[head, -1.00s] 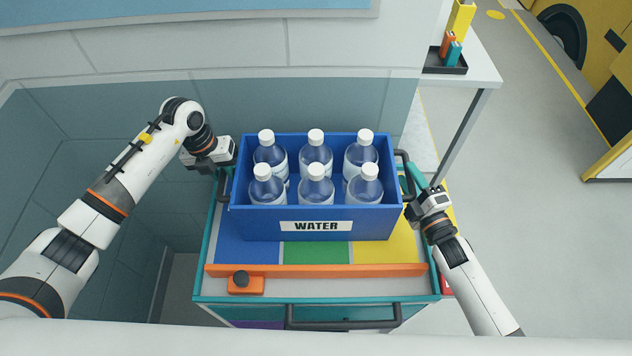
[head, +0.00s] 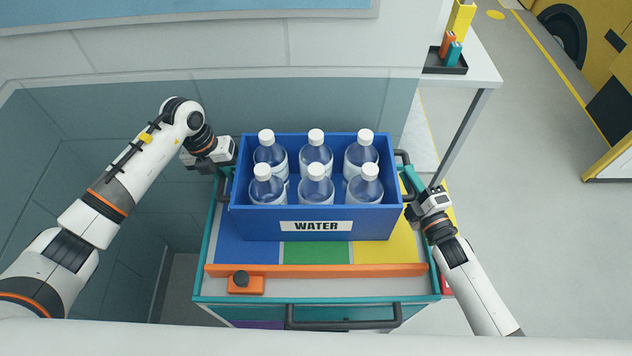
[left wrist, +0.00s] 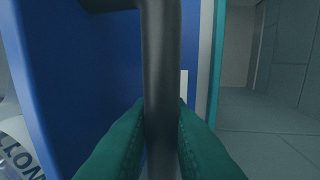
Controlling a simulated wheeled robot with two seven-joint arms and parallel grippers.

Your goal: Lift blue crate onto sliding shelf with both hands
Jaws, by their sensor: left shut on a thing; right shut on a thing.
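The blue crate (head: 260,222), labelled WATER, sits upright on the sliding shelf (head: 317,285), over its blue, green and yellow panels. Several capped water bottles stand in the crate. My left gripper (head: 222,168) is at the crate's left handle. In the left wrist view its teal fingers (left wrist: 160,145) are closed on the dark handle bar (left wrist: 160,70). My right gripper (head: 412,180) is at the dark right handle (head: 403,157), its teal fingers shut on it; the exact contact is small in the head view.
An orange strip (head: 330,271) runs along the shelf's front, with an orange block and dark knob (head: 242,281) before it. A dark pull bar (head: 340,318) is at the front edge. A side table (head: 478,65) with a black tray stands at the back right. Open floor lies right.

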